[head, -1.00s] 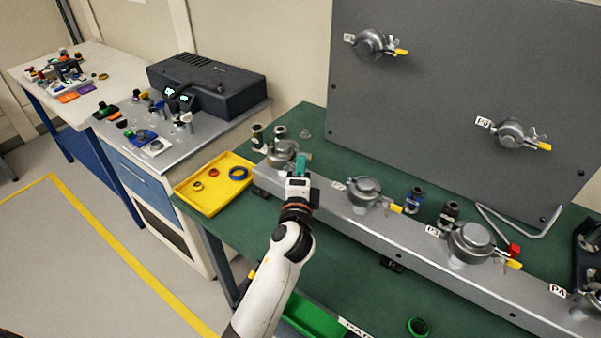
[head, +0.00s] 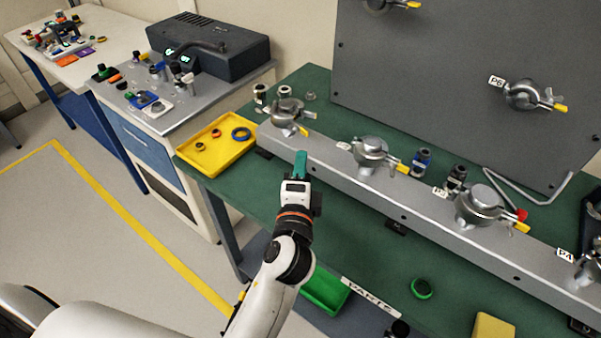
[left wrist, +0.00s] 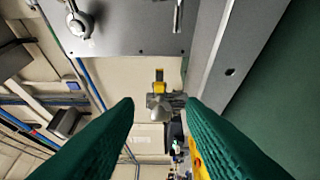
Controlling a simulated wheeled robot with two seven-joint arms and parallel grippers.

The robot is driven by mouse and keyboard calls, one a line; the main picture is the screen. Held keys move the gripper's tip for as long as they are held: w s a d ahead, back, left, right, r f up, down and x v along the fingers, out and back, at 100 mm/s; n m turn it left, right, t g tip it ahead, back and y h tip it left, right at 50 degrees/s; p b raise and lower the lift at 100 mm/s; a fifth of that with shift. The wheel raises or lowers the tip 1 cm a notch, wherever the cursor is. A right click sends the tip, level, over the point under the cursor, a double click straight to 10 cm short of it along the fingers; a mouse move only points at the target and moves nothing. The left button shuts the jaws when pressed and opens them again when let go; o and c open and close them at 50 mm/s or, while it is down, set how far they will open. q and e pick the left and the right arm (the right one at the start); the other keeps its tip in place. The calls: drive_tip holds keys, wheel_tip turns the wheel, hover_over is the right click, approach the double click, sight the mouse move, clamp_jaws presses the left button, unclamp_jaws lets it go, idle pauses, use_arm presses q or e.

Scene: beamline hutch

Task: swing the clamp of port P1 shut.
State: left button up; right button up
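The leftmost port on the metal rail, which I take as P1 (head: 286,113), has a round silver clamp with a yellow-tipped lever (head: 304,131) pointing down-right. Its label is not readable, and I cannot tell how far the clamp is swung. My left gripper (head: 301,164) is in front of the rail, below this port in the head view and apart from it. In the left wrist view its green fingers (left wrist: 160,125) are spread with nothing between them. A silver fitting with a yellow part (left wrist: 159,103) shows beyond them. My right gripper is not in view.
More clamped ports stand along the rail: one in the middle (head: 370,152), P3 (head: 478,204) and P4 (head: 590,268). A grey panel with P6 (head: 522,95) rises behind. A yellow tray (head: 213,158) lies left of the rail. A green bin (head: 325,290) is below in front.

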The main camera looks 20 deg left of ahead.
use_arm(q)
drive_tip(key=shift+s, duration=0.2)
drive_tip(key=shift+c, duration=0.4)
drive_tip(key=shift+a+r, duration=0.1)
drive_tip(key=shift+r, duration=0.1)
drive_tip(key=shift+c, duration=1.4)
drive_tip(key=a+r+m+t, duration=0.1)
drive_tip(key=r+m+h+p, duration=0.1)
drive_tip(key=a+r+m+t, duration=0.1)
drive_tip(key=shift+w+a+r+m+t+p, duration=0.1)
drive_tip(key=shift+a+r+m+t+p, duration=0.2)
drive_tip(key=shift+r+m, duration=0.1)
clamp_jaws()
wheel_tip(320, 180, up, 4)
drive_tip(key=a+m+h+p, duration=0.2)
drive_tip(key=m+h, duration=0.6)
drive_tip(key=m, duration=0.3)
drive_tip(key=m+g+h+p, duration=0.3)
drive_tip(key=m+g, duration=0.5)
drive_tip(key=m, duration=0.4)
approach(303, 132)
drive_tip(key=p+x, duration=0.4)
drive_tip(key=x, duration=0.2)
drive_tip(key=shift+w+d+p, duration=0.2)
drive_tip(key=shift+d+p, duration=0.05)
drive_tip(key=shift+p, duration=0.05)
